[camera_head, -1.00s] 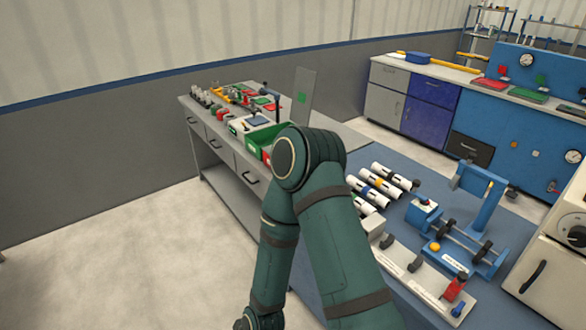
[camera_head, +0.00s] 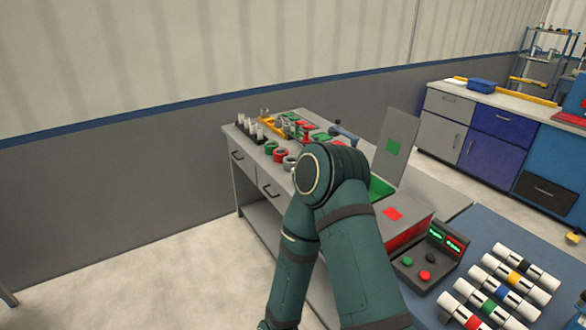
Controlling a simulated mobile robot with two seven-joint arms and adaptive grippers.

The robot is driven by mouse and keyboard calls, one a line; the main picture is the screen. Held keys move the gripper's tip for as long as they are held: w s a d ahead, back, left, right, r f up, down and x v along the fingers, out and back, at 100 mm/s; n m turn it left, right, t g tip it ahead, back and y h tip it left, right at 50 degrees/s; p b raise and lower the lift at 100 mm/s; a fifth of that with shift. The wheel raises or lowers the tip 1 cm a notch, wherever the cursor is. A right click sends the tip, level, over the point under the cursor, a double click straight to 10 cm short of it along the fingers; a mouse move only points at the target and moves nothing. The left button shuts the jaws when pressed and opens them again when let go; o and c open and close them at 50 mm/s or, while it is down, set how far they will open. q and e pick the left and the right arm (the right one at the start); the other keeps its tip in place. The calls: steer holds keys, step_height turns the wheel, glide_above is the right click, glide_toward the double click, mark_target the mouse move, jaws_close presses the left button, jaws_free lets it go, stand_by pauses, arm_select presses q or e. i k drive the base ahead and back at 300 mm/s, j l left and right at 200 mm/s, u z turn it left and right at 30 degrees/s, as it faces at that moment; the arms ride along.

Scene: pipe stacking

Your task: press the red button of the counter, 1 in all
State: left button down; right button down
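The counter (camera_head: 432,256) is a dark box with two lit displays, on the blue table right of my arm. Its red button (camera_head: 425,275) and a green button (camera_head: 407,261) sit side by side on its front face. Nothing touches the red button in this view. One of my dark green arms rises in the middle of the picture, its bent elbow in front of the grey bench. Both my grippers are outside the picture.
Several white pipes with coloured bands (camera_head: 497,291) lie right of the counter on the blue table (camera_head: 496,233). A grey bench (camera_head: 254,187) with small parts and an upright grey panel (camera_head: 396,152) stands behind. Cabinets (camera_head: 492,144) stand at the back right.

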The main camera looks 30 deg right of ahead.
mark_target(424, 275)
steer(key=i+z, duration=0.3)
steer(key=i, duration=0.35)
steer(key=i+j+z, duration=0.3)
steer(key=i, duration=0.35)
steer(key=i+z, duration=0.6)
steer(key=u, duration=8.55)
